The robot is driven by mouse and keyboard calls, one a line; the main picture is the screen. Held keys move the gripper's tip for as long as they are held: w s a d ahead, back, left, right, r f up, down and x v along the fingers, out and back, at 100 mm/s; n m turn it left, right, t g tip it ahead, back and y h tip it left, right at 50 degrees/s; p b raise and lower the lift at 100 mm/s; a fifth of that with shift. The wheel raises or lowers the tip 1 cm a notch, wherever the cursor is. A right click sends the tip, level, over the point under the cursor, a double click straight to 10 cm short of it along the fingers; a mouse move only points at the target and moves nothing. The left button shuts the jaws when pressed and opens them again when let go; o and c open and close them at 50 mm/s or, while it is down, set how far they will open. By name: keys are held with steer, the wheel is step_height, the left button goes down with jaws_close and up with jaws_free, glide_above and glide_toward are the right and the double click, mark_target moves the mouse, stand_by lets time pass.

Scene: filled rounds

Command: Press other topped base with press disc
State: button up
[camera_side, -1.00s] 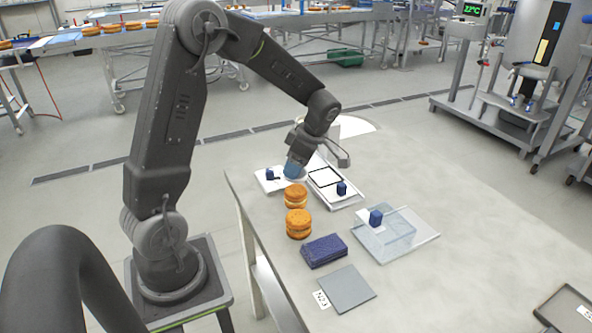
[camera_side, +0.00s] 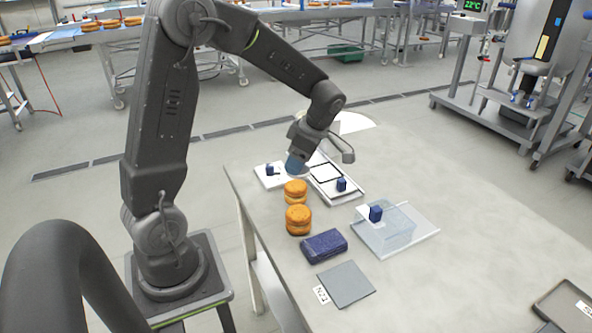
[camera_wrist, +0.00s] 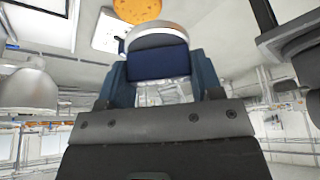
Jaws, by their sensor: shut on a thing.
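Two topped bases stand on the table, each an orange-brown round stacked on another with a pale filling between. The far one (camera_side: 296,190) is just below my gripper (camera_side: 297,165) in the side view; the near one (camera_side: 299,219) stands in front of it. In the wrist view, my gripper (camera_wrist: 160,80) is shut on the dark blue handle of the press disc (camera_wrist: 158,33), whose pale rim shows. The disc's underside is hidden.
A white board (camera_side: 262,183) and a white tray with black outlines (camera_side: 352,196) lie behind, each with a blue-handled item. A dark blue block (camera_side: 324,246) and grey mat (camera_side: 346,284) lie in front.

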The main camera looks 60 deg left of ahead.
glide_above(293, 210)
steer(key=w, duration=0.1)
steer(key=shift+d+r, duration=0.1)
steer(key=shift+d, duration=0.45)
steer(key=shift+f, duration=2.6)
steer(key=shift+f, duration=0.6)
stand_by(2.0)
steer(key=shift+r, duration=3.05)
